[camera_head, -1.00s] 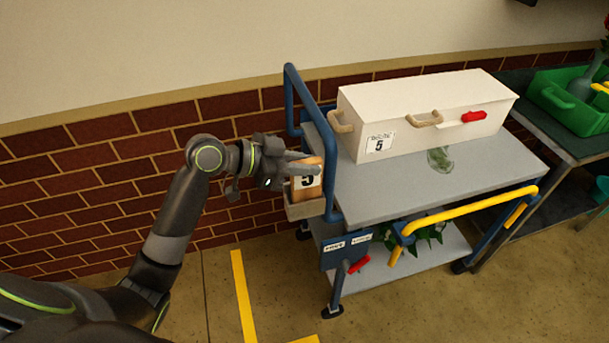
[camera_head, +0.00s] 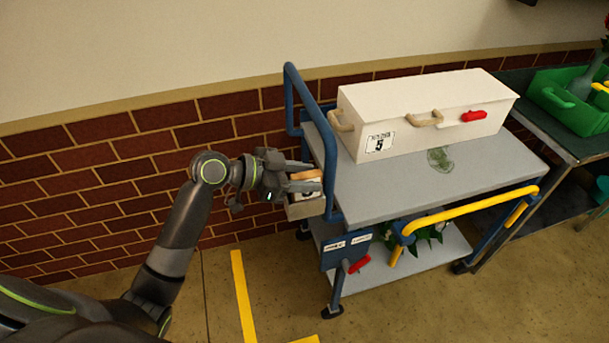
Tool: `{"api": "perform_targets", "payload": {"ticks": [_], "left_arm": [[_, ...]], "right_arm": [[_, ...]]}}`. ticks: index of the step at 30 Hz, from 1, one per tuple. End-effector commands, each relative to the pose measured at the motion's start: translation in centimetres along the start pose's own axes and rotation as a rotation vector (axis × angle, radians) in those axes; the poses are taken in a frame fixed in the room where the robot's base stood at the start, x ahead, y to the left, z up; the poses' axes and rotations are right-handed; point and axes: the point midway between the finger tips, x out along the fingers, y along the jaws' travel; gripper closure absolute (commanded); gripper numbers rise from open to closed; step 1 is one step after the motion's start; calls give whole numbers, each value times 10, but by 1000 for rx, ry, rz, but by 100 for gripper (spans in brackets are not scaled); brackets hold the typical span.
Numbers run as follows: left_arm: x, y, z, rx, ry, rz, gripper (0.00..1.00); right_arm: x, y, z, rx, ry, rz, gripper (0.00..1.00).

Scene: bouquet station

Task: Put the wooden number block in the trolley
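The wooden number block (camera_head: 308,195), with a white face marked 5, sits low in the small grey holder (camera_head: 305,209) on the left end of the trolley (camera_head: 440,178). Its orange-brown top edge shows above the holder, and its lower part is hidden. My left gripper (camera_head: 305,177) is at the block, one finger behind it and one in front, partly covering its face. The fingers look spread wider than the block is thick, so the gripper appears open around it. My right gripper is not in view.
A white box (camera_head: 425,110) with a 5 label and red latch stands on the trolley top. The blue push bar (camera_head: 330,165) rises beside the holder. A green crate (camera_head: 570,105) sits on a table at right.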

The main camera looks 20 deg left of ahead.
Motion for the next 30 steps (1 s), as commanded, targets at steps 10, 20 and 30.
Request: {"api": "perform_targets", "payload": {"ticks": [10, 20, 30], "left_arm": [[-17, -1, -1, 4, -3, -4, 60], [-62, 0, -1, 2, -5, -2, 60], [-101, 0, -1, 3, -5, -2, 60]], "right_arm": [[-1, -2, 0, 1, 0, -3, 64], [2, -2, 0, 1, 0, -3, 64], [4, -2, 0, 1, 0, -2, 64]]}}
